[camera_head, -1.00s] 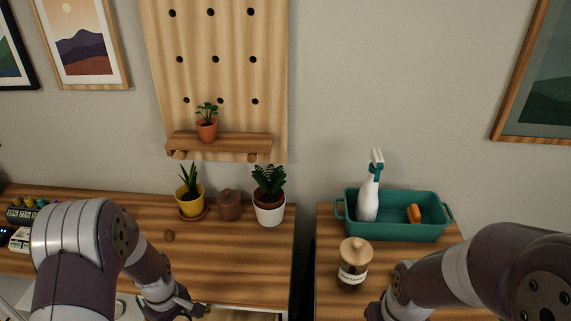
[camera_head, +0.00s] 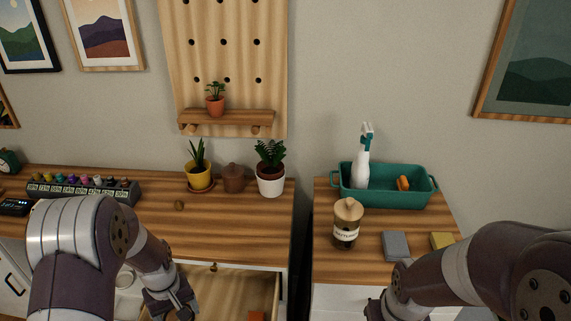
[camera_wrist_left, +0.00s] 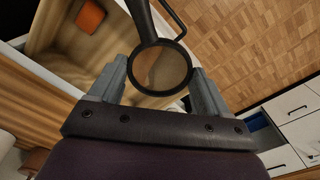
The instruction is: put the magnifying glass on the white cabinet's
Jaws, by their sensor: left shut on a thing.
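The magnifying glass (camera_wrist_left: 161,67) has a dark round rim and a dark handle that runs to the top of the left wrist view. My left gripper (camera_wrist_left: 161,80) is shut on it, with one finger on either side of the rim. In the head view this gripper (camera_head: 175,308) is low over the open drawer (camera_head: 225,287), and the glass cannot be made out there. A white cabinet (camera_head: 340,298) with a wooden top stands at the right. My right gripper (camera_head: 374,309) is at its front, mostly cut off by the lower edge, so its jaws do not show.
The cabinet top holds a teal bin (camera_head: 390,194) with a spray bottle (camera_head: 361,165), a lidded jar (camera_head: 346,225), a grey block (camera_head: 396,246) and a yellow block (camera_head: 441,240). Potted plants stand at the desk's back. An orange item (camera_wrist_left: 91,16) lies in the drawer.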

